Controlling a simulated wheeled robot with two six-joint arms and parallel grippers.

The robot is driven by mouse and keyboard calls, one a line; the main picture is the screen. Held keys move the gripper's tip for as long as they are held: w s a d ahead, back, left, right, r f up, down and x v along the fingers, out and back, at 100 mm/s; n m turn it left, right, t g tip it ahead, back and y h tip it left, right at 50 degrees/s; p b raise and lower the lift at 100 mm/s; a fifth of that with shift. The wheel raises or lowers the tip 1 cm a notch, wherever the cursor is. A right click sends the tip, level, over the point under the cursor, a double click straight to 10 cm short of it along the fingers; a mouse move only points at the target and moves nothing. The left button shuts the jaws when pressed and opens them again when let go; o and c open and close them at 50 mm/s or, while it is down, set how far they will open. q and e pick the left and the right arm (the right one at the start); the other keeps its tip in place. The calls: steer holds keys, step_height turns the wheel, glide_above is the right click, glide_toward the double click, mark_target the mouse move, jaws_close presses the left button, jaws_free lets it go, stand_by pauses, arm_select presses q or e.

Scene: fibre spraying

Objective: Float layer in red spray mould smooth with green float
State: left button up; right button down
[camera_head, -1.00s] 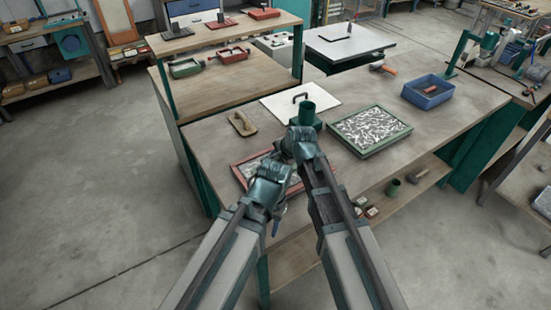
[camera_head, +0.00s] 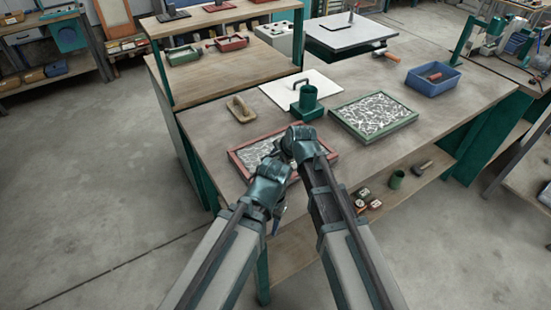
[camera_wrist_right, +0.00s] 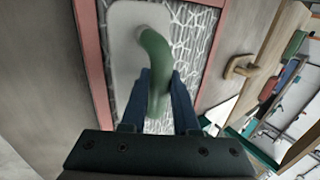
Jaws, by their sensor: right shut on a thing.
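The red spray mould (camera_head: 236,162) lies on the workbench in the head view, partly hidden behind my arms. Its pinkish-red rim (camera_wrist_right: 93,65) and a layer of white fibres on grey show in the wrist view. My right gripper (camera_wrist_right: 158,95) is shut on the green handle of the green float (camera_wrist_right: 155,50). The float's flat grey plate is over the layer inside the mould; I cannot tell whether it touches. In the head view my right gripper (camera_head: 300,147) is above the mould and hides the float. My left gripper (camera_head: 270,182) is near the mould's front edge, its fingers unclear.
A green-framed mould (camera_head: 373,115) with fibres lies to the right. A wooden float (camera_head: 241,108) lies behind left. A blue bin (camera_head: 433,79) stands at right.

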arm_select(q)
steer(key=shift+f, duration=0.2)
arm_select(e)
steer(key=shift+f, duration=0.15)
stand_by(0.4)
arm_select(q)
steer(key=shift+r, duration=0.15)
arm_select(e)
steer(key=shift+w+d, duration=0.5)
steer(key=shift+d, duration=0.3)
steer(key=shift+w, duration=0.15)
steer(key=shift+w+d, duration=0.5)
steer(key=shift+d, duration=0.25)
steer(key=shift+d, duration=0.1)
